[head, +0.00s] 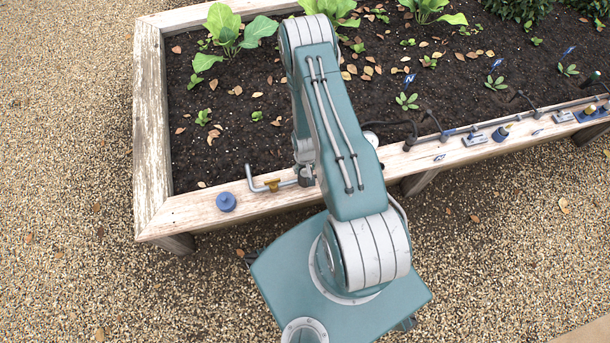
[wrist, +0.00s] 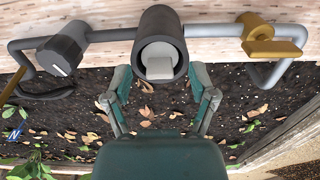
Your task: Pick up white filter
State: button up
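In the wrist view a white filter (wrist: 158,58) sits inside a dark grey open-ended housing (wrist: 160,22) on a grey pipe. A small pale tab sticks out of its face toward me. My gripper (wrist: 161,82) is open, with one teal finger on each side below the housing mouth. Nothing is between the fingers, and they appear apart from the filter. In the head view my arm hides the filter and my gripper; the pipe's bent end (head: 252,180) and brass valve (head: 272,185) show left of it.
The pipe runs along the wooden bed edge (head: 215,217). The brass valve (wrist: 258,33) and a dark grey fitting (wrist: 62,53) flank the housing. A blue knob (head: 226,201) stands on the edge at left. Other fittings and tools line the rim at right. Soil and plants lie behind.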

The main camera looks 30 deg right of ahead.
grip_shut()
jog(key=shift+r, duration=0.1)
notch_tip(320, 180, up, 10)
dwell(0.7)
